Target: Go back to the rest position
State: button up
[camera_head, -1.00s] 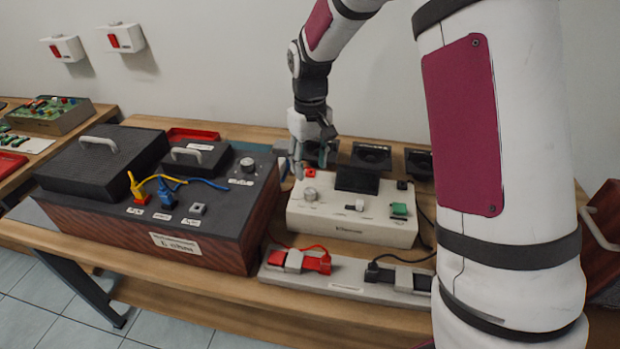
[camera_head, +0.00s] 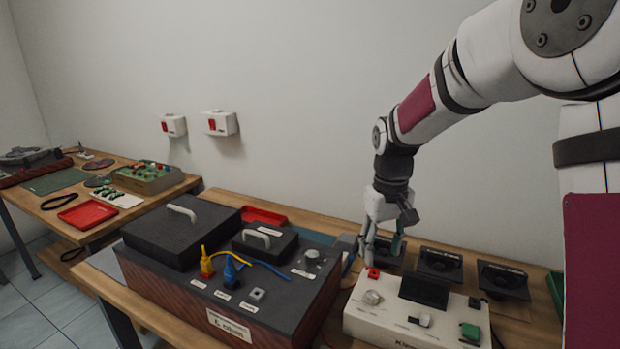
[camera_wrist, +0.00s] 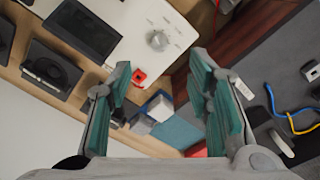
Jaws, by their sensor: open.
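My gripper (camera_head: 382,246) points down above the back left part of the white control box (camera_head: 371,325), near its red button (camera_head: 373,273). In the wrist view my gripper (camera_wrist: 165,75) has its two green-padded fingers spread apart with nothing held between them. The red button (camera_wrist: 138,77) and a grey knob (camera_wrist: 158,40) of the white box show beyond the gap between the fingers. Whether a fingertip touches the box cannot be told from the head view.
A dark-topped wooden box (camera_head: 265,310) with yellow and blue plugs stands left of the white box. Black speaker-like units (camera_head: 440,263) stand behind the white box. A red tray (camera_head: 88,214) lies on the left table. Two wall switches (camera_head: 220,123) hang on the bare wall.

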jog(key=s+r+m+t+p, duration=0.1)
jog(key=s+r+t+p, duration=0.1)
jog(key=s+r, duration=1.3)
jog(key=s+f+m+t+p, duration=0.1)
jog(key=s+t, duration=0.1)
jog(key=s, duration=1.4)
jog(key=shift+d+f, duration=0.15)
jog(key=shift+f, duration=0.15)
jog(key=shift+s, duration=0.1)
